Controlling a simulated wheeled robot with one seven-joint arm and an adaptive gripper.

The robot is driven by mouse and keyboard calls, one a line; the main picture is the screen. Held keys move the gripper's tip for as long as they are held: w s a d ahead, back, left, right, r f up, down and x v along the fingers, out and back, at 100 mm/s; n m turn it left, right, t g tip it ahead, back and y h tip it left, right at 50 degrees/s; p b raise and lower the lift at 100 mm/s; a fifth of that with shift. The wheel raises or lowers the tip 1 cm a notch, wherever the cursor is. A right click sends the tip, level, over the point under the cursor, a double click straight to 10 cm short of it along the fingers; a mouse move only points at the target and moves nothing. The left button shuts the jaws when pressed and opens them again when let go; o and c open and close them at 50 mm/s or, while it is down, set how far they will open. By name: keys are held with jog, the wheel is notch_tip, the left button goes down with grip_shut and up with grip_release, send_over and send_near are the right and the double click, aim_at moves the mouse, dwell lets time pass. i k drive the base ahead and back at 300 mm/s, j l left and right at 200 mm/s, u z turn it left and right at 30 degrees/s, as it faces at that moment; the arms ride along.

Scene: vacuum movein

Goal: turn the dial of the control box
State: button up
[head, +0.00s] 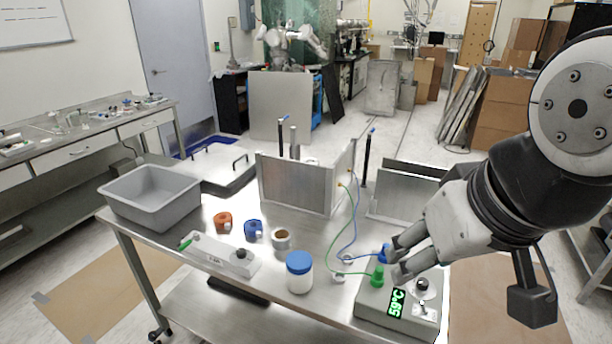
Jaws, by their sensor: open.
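The control box (372,297) is a grey box at the front right of the metal table. Its green display (396,303) reads about 59°C. A dark round dial (422,284) sits on its top right, with a small switch below it. Green and blue connectors with cables stand at its left and back. My gripper (396,259) comes in from the right with its fingers open, just above the back of the box, close to the connectors and up and left of the dial. It appears to hold nothing. Whether a finger touches the blue connector (384,253) cannot be told.
The table (220,285) also bears a grey bin (150,197), a white jar with blue lid (299,272), tape rolls (254,230), a white power strip-like device (220,252) and upright metal panels (295,186). Green and blue cables run from the panels to the box.

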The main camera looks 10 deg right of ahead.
aim_at(423, 284)
jog(key=i+j+z, duration=0.1)
jog(key=j+z, duration=0.9)
jog(key=z, duration=0.15)
